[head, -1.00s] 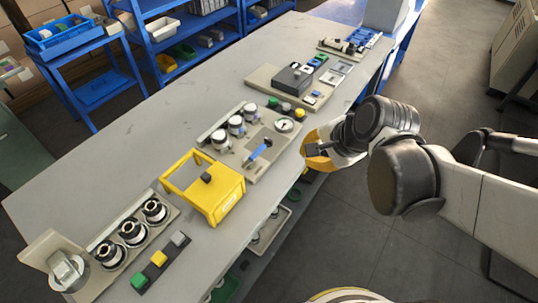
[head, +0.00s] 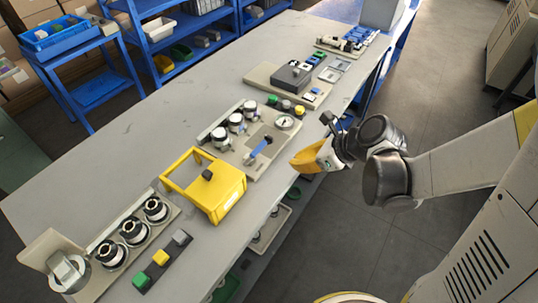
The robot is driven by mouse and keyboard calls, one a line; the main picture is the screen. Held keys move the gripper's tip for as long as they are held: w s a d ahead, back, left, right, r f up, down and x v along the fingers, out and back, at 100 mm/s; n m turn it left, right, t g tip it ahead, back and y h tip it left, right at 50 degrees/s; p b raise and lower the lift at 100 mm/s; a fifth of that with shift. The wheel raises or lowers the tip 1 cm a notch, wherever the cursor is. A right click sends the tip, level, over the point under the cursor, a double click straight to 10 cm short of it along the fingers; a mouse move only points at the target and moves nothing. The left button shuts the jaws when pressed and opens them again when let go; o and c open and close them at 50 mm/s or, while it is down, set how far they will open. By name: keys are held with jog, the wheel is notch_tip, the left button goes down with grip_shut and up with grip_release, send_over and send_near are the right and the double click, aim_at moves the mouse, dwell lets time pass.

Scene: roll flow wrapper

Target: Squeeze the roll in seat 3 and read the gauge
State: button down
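Several white-and-dark rolls stand upright in a row on a beige plate (head: 229,152) in the middle of the bench: a near roll (head: 219,138), a middle roll (head: 236,123) and a far roll (head: 249,111). No seat numbers are readable, so I cannot tell which is seat 3. A round white-faced gauge (head: 285,121) sits at the plate's right corner; its reading is too small to see. A blue-handled part (head: 261,148) lies on the same plate. My gripper (head: 316,140), with yellow and dark parts, hangs right of the plate near the bench edge, apart from the rolls. Its finger opening is unclear.
A yellow frame bin (head: 228,197) stands just nearer. A dark box (head: 291,77) stands on a farther plate. The bench's left side (head: 120,150) is clear.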

aim_at(254, 154)
jog(key=b+x, duration=0.4)
jog(key=x, duration=0.6)
jog(key=shift+f+b, duration=0.2)
jog(key=shift+b, duration=0.1)
jog(key=shift+w+a+r, duration=0.7)
jog(key=shift+a, duration=0.2)
jog(key=shift+w+a+r, duration=0.35)
jog(key=shift+a+r, duration=0.1)
jog(key=shift+a, duration=0.05)
